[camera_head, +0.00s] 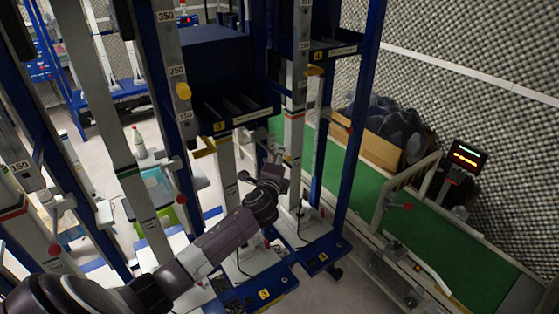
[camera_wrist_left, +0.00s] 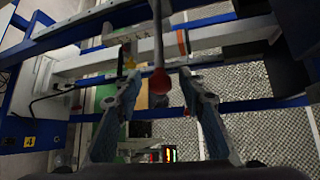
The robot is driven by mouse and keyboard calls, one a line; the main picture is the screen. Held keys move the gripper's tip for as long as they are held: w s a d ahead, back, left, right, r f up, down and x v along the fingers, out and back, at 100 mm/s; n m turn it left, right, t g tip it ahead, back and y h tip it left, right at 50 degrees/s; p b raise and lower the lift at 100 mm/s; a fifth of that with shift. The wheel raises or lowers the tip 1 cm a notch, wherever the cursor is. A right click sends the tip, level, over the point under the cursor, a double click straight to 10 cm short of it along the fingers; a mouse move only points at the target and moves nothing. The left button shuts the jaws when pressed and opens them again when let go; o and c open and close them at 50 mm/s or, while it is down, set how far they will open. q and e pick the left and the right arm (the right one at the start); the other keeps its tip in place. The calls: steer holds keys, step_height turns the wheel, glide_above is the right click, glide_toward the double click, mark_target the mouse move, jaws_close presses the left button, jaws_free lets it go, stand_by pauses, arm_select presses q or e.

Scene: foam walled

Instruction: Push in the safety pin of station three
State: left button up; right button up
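A slim rod ending in a red ball knob (camera_wrist_left: 159,82) shows in the left wrist view, pointing down between my left fingers. My left gripper (camera_wrist_left: 160,78) is open, with one finger on each side of the knob and gaps visible at both sides. In the head view my left gripper (camera_head: 275,166) is at the grey upright post (camera_head: 295,125) right of the shelf marked 3. The knob cannot be picked out there. The number 3 plate (camera_head: 264,294) is on the blue base. My right gripper is not in view.
A number 4 plate (camera_head: 323,257) sits on the base to the right. A blue shelf (camera_head: 235,112) and several posts crowd around my arm. A green conveyor (camera_head: 465,262), a box of dark bags (camera_head: 380,150) and a lit display (camera_head: 467,156) stand to the right.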

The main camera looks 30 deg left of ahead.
mark_target(264, 147)
arm_select(q)
jaws_close()
steer(key=w+a, duration=0.1)
steer(key=a, duration=0.1)
steer(key=w+a, duration=0.1)
steer(key=a, duration=0.2)
steer(key=w+a+b, duration=0.1)
steer(key=a, duration=0.2)
steer(key=shift+w, duration=0.1)
steer(key=shift+a+r, duration=0.1)
steer(key=shift+r, duration=0.05)
steer(key=shift+c, duration=1.5)
jaws_free()
steer(key=o, duration=0.4)
steer(key=shift+w+a, duration=0.1)
steer(key=shift+c, duration=0.2)
steer(key=v, duration=1.2)
